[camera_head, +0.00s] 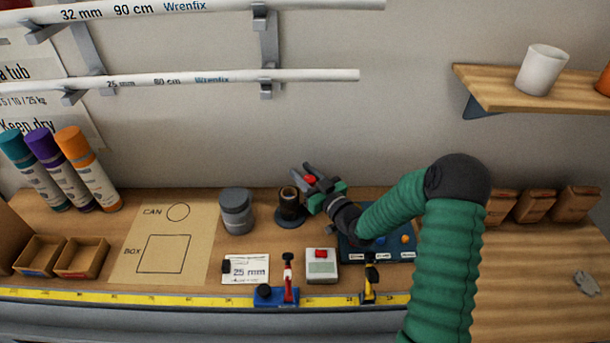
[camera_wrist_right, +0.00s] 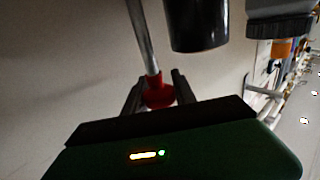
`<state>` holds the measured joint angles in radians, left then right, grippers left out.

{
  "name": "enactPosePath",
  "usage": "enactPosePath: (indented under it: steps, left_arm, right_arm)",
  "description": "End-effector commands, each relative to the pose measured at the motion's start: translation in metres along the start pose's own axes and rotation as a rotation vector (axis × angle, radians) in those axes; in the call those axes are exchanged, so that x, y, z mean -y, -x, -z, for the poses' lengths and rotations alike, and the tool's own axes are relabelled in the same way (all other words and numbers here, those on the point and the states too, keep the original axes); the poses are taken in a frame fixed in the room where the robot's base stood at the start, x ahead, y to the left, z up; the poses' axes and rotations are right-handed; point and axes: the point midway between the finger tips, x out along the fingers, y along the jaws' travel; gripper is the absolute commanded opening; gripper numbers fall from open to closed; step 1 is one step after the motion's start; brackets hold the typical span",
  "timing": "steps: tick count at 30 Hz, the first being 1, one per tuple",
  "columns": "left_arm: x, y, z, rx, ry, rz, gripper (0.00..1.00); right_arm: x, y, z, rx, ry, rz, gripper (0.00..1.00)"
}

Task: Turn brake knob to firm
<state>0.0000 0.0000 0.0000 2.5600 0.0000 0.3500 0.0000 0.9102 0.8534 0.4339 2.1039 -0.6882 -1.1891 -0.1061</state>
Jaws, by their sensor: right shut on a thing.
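My right gripper (camera_head: 312,178) is above the back of the bench, beside a dark cylinder on a round base (camera_head: 290,205). It is shut on a red knob-like piece (camera_head: 310,180). In the right wrist view the red piece (camera_wrist_right: 158,92) sits between the fingers, at the end of a thin metal rod (camera_wrist_right: 141,35). I cannot tell whether this is the brake knob, and no firm mark can be read. A dark blue panel (camera_head: 345,252) with small coloured parts lies partly behind my right arm. My left gripper is not in view.
A grey jar (camera_head: 236,210) stands left of the dark cylinder. In front are a 25 mm card (camera_head: 247,270), a blue tool with a red upright part (camera_head: 270,297), a pale box with a red top (camera_head: 321,265) and a yellow tape (camera_head: 130,297). Pipes (camera_head: 190,80) hang above.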

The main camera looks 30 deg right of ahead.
Motion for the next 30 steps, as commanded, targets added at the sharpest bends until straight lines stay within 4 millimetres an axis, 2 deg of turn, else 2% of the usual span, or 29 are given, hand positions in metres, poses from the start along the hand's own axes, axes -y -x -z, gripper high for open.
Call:
enactPosePath:
  steps: [15,22,30]
  left_arm:
    - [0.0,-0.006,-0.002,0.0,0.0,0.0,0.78]
    - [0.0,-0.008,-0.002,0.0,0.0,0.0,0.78]
    - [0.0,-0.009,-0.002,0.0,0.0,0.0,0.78]
  right_arm:
    - [0.011,0.003,-0.001,0.002,0.004,0.451,0.0]
    - [0.015,0.004,-0.001,0.001,0.003,0.579,0.0]
    - [0.017,0.006,0.0,0.0,0.002,0.646,0.0]
